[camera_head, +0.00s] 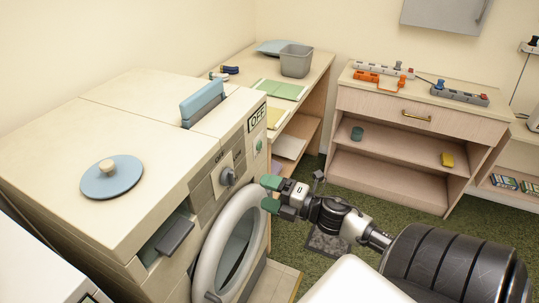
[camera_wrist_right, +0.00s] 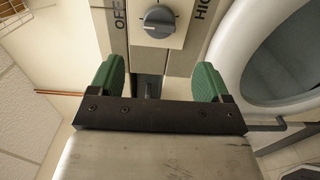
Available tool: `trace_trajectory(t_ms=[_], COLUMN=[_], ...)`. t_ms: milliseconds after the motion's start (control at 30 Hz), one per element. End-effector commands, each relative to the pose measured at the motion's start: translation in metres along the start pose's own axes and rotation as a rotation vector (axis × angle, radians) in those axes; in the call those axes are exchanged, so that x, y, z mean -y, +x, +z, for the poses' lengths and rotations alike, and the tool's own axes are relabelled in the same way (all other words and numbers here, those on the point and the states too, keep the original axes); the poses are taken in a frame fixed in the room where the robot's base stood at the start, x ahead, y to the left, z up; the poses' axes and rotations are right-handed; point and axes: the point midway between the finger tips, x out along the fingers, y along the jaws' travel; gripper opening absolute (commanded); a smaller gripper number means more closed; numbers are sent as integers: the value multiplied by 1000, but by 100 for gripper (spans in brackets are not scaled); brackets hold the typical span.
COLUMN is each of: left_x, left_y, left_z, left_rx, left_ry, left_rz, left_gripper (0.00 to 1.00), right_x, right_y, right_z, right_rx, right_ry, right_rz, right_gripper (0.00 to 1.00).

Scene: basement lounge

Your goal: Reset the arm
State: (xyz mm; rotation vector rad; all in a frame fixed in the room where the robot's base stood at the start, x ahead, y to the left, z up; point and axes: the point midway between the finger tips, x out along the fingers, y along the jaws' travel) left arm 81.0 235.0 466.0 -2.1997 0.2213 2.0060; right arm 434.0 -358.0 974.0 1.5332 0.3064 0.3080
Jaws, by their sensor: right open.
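My right arm reaches in from the lower right of the head view. My right gripper (camera_head: 270,194) is open and empty, its green fingertips in front of the cream washing machine (camera_head: 135,225). It is close to the machine's control panel and the white-rimmed round door (camera_head: 212,262). In the right wrist view, the open green fingers (camera_wrist_right: 158,80) stand on either side of a gap below a grey dial (camera_wrist_right: 159,21), with nothing between them. The dial also shows in the head view (camera_head: 228,176), left of the gripper. My left gripper is not in view.
A blue lid (camera_head: 112,181) lies on the machine's top. A desk (camera_head: 318,76) with a grey bin (camera_head: 296,61) stands behind. A wooden cabinet (camera_head: 405,155) with power strips on top stands at the back right.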

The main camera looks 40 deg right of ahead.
Motion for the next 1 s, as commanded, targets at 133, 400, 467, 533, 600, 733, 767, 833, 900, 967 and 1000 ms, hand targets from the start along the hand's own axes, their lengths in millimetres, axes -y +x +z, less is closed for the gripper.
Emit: trace_trajectory(t_ms=[133,400,467,533,600,733,767,833,900,967,1000], left_x=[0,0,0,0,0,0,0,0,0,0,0], left_y=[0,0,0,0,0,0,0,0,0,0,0], left_z=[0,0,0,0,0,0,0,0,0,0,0], left_rx=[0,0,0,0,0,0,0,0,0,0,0], left_ry=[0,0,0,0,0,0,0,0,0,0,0], left_rz=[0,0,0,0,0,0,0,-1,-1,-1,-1], left_gripper=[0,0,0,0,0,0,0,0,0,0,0], right_x=[0,0,0,0,6,48,64,111,163,206,235], right_y=[-1,0,0,0,-1,-8,-11,-23,-38,-53,-64], right_z=[0,0,0,0,2,18,22,30,32,28,22], right_rx=[0,0,0,1,13,107,141,238,343,430,487], right_ry=[0,0,0,1,17,136,183,307,443,552,623], right_rz=[1,1,1,0,-7,-59,-79,-137,-204,-263,-303], right_gripper=[78,78,78,78,78,78,78,78,78,78,78])
